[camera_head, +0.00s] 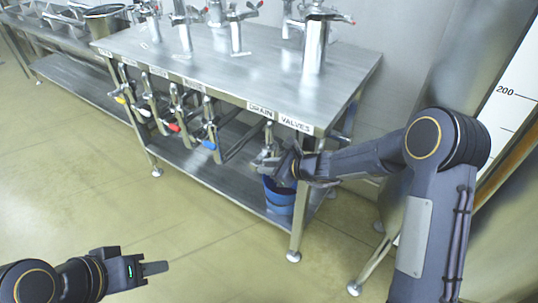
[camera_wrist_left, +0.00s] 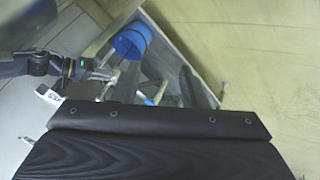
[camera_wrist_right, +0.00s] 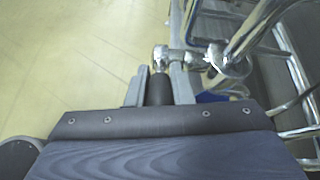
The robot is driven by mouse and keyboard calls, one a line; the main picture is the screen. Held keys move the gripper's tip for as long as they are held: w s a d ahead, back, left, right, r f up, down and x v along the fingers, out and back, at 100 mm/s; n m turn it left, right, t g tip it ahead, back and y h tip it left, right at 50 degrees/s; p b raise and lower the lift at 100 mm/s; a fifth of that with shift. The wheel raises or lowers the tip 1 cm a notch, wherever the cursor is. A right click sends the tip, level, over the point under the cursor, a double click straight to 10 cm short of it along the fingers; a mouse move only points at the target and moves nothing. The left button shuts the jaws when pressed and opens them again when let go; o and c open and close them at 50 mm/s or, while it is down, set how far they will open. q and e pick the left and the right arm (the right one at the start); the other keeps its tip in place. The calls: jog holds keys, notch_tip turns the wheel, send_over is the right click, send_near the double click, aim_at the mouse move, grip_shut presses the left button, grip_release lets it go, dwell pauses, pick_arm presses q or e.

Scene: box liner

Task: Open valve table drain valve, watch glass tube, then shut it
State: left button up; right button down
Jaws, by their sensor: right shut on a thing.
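The steel valve table (camera_head: 190,65) has a front edge label (camera_head: 278,116) reading "DRAIN VALVES". Below that label is a drain valve (camera_head: 268,153), partly hidden by my right gripper (camera_head: 279,165). In the right wrist view, the fingers of this gripper (camera_wrist_right: 160,90) are shut on the black handle (camera_wrist_right: 160,88) of the valve, whose chrome pipe (camera_wrist_right: 215,62) runs to the right. My left gripper (camera_head: 153,268) hangs over the floor at lower left, away from the table; its finger gap is hidden. No glass tube is clearly visible.
A blue bucket (camera_head: 279,198) stands on the lower shelf below the drain valve. Several valves with coloured handles hang along the table front, including a blue one (camera_head: 210,144). A white scale board (camera_head: 510,90) marked 200 is at right. The floor in front is clear.

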pick_arm(q)
jog(key=shift+r+p, duration=1.55)
jog(key=shift+r, duration=0.65)
jog(key=shift+c, duration=0.3)
